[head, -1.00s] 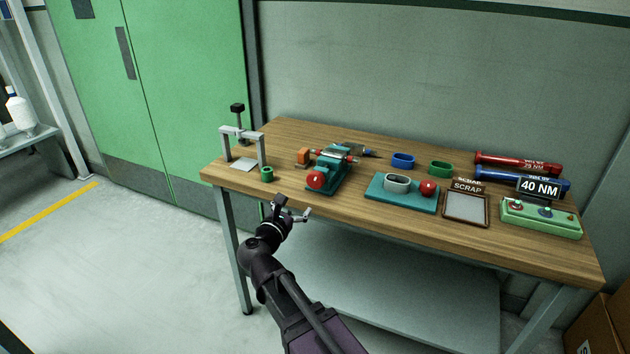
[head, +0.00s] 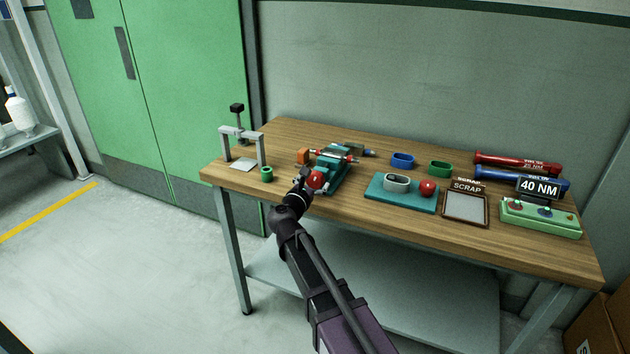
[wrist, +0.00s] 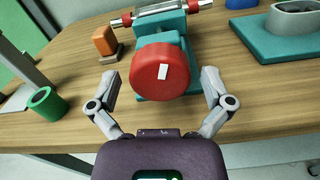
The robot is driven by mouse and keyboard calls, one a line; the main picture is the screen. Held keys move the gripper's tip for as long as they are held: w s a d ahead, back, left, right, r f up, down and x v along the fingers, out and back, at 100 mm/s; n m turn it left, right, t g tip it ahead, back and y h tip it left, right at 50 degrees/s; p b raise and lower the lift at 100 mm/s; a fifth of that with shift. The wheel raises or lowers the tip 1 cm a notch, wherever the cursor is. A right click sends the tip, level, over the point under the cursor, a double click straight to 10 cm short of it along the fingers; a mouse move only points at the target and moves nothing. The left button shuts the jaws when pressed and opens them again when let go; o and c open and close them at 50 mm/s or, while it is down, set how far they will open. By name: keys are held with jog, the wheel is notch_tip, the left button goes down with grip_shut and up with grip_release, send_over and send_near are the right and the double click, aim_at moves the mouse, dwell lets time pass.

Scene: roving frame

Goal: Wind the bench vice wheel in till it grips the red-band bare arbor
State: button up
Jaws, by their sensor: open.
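The teal bench vice (head: 333,173) stands near the front left of the wooden bench. Its red wheel (wrist: 157,77), with a white mark on its face, points toward me. The bare arbor (wrist: 160,12), a silver bar with red bands, lies across the top of the vice; whether the jaws touch it I cannot tell. My gripper (wrist: 159,98) is open in front of the wheel, one finger on each side. Both fingertips look apart from the wheel's rim. In the head view my gripper (head: 305,182) partly covers the red wheel (head: 317,180).
An orange block (wrist: 105,40) and a green cup (wrist: 46,103) stand left of the vice. A press frame (head: 242,143) is at the far left. A teal stand (head: 400,194), a scrap tray (head: 465,208) and a green control box (head: 541,218) are to the right.

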jog(key=shift+w+d, duration=0.15)
jog(key=shift+w, duration=0.2)
jog(key=c, duration=1)
jog(key=shift+d, duration=0.1)
jog(key=shift+m, duration=0.3)
